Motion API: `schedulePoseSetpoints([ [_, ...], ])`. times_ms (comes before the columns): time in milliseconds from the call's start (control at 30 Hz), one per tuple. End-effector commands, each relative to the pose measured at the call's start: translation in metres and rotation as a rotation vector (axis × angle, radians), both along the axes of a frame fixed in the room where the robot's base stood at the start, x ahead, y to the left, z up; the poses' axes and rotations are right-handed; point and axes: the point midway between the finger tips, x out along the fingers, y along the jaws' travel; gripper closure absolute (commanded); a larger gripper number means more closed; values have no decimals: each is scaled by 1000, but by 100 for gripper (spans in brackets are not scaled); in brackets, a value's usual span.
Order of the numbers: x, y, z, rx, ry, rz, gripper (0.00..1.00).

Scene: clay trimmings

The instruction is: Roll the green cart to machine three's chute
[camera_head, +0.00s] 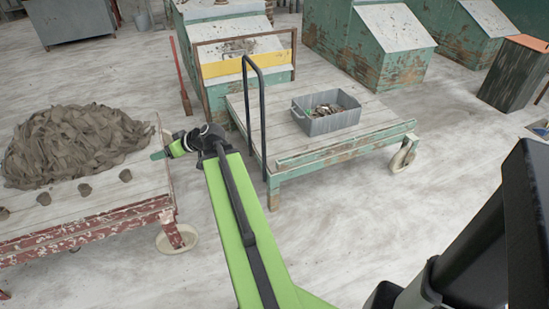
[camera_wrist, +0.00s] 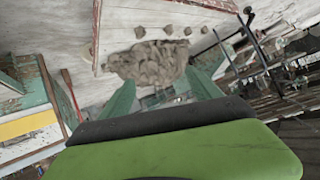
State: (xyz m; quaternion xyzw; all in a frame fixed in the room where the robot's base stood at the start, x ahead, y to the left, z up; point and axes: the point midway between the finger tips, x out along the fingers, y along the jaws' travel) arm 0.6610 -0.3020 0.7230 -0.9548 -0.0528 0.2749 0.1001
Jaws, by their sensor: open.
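The green cart (camera_head: 345,149) stands at centre right in the head view, a pale plank deck on a worn green frame with cream wheels. Its black hoop handle (camera_head: 246,95) rises at the deck's left end. A grey bin (camera_head: 335,122) of mixed scraps sits on the deck. My gripper (camera_head: 158,154) is open and empty, left of the handle and apart from it, near the red cart's right edge. In the wrist view my gripper (camera_wrist: 162,92) shows two spread green fingers. Several green machines stand behind; no number is readable, so I cannot tell which is machine three.
A red cart (camera_head: 90,226) with a heap of clay trimmings (camera_head: 75,143) and several small lumps stands at left. A yellow-banded panel (camera_head: 243,65) and a red pole (camera_head: 180,75) stand behind the green cart. A dark bin (camera_head: 512,75) stands far right. Floor is clear in front.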

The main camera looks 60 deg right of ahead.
Motion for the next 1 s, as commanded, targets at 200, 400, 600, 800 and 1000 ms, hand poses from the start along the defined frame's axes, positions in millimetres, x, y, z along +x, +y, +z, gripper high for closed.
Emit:
schedulePoseSetpoints([
  [200, -84, -197, -50, -172, -325, -352, 27],
  [400, -181, -306, -61, -317, -448, -614, 27],
  [600, -225, -342, -61, -373, -477, -720, 27],
  [800, -224, -346, -58, -377, -478, -724, 27],
  [1000, -202, -362, -58, -376, -478, -722, 27],
])
